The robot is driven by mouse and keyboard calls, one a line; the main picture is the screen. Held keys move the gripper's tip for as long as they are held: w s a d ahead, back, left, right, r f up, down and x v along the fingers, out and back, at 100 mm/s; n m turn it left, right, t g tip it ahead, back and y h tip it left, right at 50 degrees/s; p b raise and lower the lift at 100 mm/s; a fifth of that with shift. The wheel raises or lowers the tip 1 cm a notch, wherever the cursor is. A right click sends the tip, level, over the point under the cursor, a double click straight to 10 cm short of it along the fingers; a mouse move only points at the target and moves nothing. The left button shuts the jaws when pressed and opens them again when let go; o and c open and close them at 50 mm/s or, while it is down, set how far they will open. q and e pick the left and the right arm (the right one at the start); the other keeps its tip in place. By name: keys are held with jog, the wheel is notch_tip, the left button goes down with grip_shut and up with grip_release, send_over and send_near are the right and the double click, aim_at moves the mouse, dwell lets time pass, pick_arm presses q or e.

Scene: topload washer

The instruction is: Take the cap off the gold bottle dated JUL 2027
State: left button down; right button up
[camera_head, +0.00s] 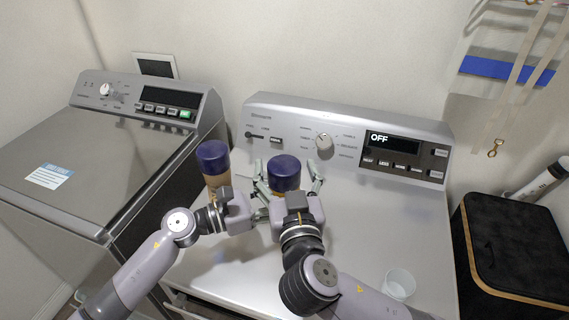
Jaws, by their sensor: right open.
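A bottle with a dark blue cap (212,157) and a gold-tan body (215,182) stands upright on the washer top at the left. My left gripper (258,212) points right, close beside the right gripper, at a lower level than the cap. Its fingers are partly hidden, so their opening is unclear. No date is readable on either bottle.
The washer's control panel (345,142) with a knob and an OFF display rises behind the bottles. A clear cup (398,284) stands at the front right. The washer top's right side is mostly clear.

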aim_at(285, 163)
jog(key=shift+w+a, duration=0.2)
jog(key=shift+w, duration=1)
jog(key=shift+c, duration=0.2)
jog(key=c, duration=1.3)
jog(key=shift+d, duration=0.15)
jog(key=shift+c, duration=0.2)
jog(key=shift+r, duration=0.25)
jog(key=shift+r, duration=0.9)
jog(key=shift+r, duration=2)
pick_arm(q)
jog(key=c, duration=0.8)
grip_release()
